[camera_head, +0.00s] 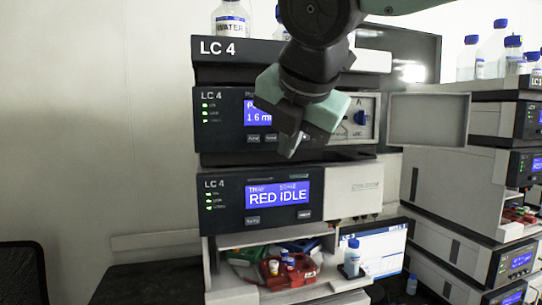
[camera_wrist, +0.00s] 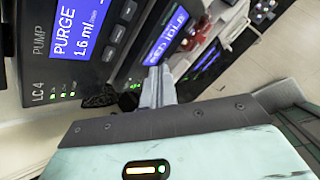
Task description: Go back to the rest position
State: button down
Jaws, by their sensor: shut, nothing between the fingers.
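My gripper (camera_head: 290,145) is in front of the pump module (camera_head: 224,130) of the LC 4 stack, pointing down and covering part of its screen. In the wrist view my gripper's fingers (camera_wrist: 158,85) are together with nothing between them. The pump screen (camera_wrist: 77,25) there reads PURGE 1.6 ml/min. Below the pump, the module with the screen (camera_head: 276,195) reading RED IDLE stands clear of the gripper.
A small open door (camera_head: 428,120) sticks out to the right of the pump module. The bottom bay holds a red rack (camera_head: 290,270) and a green rack; a bottle (camera_head: 352,258) stands at its right. Another stack (camera_head: 470,190) is at the right. Bottles (camera_head: 230,20) stand on top.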

jog(key=s+d+f+m+g+b, duration=0.3)
jog(key=s+f+m, duration=0.4)
jog(key=f, duration=0.6)
jog(key=s+d+f+m+g+b, duration=0.2)
jog(key=s+d+f+m+b, duration=0.2)
jog(key=f, duration=1)
jog(key=s+d+f+m+g+h+b, duration=0.1)
jog(key=s+d+f+m+g+b, duration=0.2)
jog(key=s+f+m, duration=0.8)
notch_tip(320, 180, down, 3)
jog(key=shift+d+r+m+g+b, duration=0.1)
jog(key=shift+d+m+g+b, duration=0.2)
jog(key=shift+d+m+b, duration=0.25)
jog(key=shift+d+n, duration=0.1)
jog(key=shift+n, duration=0.15)
dwell(0.9)
